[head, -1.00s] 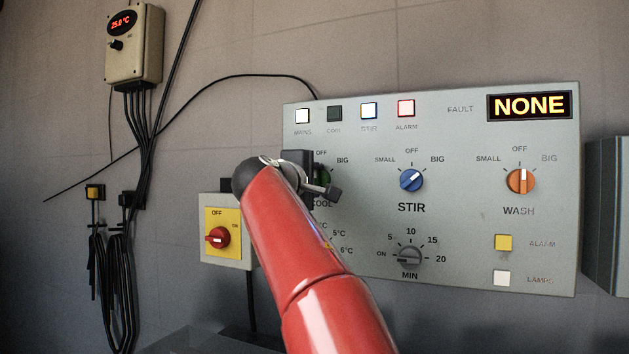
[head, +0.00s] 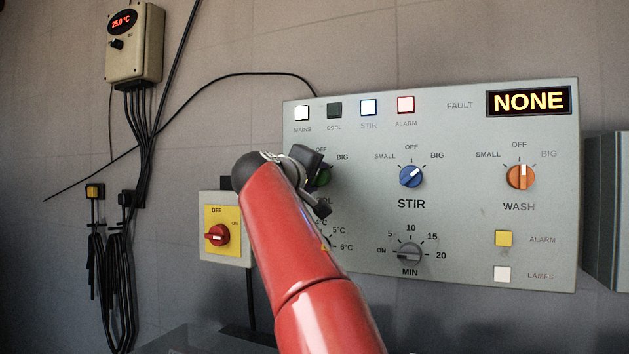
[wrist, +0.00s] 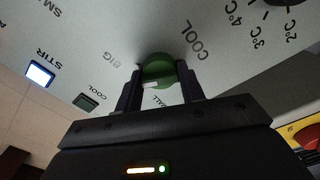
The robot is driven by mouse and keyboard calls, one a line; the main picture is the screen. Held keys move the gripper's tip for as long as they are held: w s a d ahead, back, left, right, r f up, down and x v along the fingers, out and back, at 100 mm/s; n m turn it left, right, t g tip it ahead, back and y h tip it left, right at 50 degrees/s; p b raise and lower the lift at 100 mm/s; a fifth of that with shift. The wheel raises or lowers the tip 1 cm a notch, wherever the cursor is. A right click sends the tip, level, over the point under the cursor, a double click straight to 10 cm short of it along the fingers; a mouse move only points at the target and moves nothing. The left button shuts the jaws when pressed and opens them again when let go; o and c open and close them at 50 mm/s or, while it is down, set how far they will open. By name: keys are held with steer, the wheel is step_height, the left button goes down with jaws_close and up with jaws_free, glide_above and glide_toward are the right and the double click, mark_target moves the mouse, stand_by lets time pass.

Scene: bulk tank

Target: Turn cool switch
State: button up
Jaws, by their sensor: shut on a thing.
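The green cool switch (head: 322,178) is a round knob at the left of the grey control panel, partly hidden behind my gripper (head: 313,182) in the head view. In the wrist view, the green knob (wrist: 158,70) sits between the two dark fingers of my gripper (wrist: 160,82), which is shut on it. A pale mark shows on the knob's lower edge there, towards a partly hidden label ending in "ALL". I cannot tell its exact setting. The BIG label is clear of the fingers. The COOL lamp (head: 334,111) is dark.
The blue STIR knob (head: 411,177), orange WASH knob (head: 520,177) and grey timer knob (head: 409,254) lie to the right. A temperature dial is partly behind my arm. A red switch on a yellow plate (head: 217,235) is close at left. The display (head: 528,102) reads NONE.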

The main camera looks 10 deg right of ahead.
steer(key=shift+m+b, duration=0.4)
steer(key=shift+m, duration=1.9)
steer(key=o, duration=1)
steer(key=shift+c, duration=0.2)
steer(key=shift+a, duration=0.1)
steer(key=b+v, duration=0.2)
steer(key=v, duration=0.5)
steer(key=shift+s+a+b, duration=0.2)
steer(key=shift+s+b, duration=0.1)
steer(key=shift+b, duration=0.1)
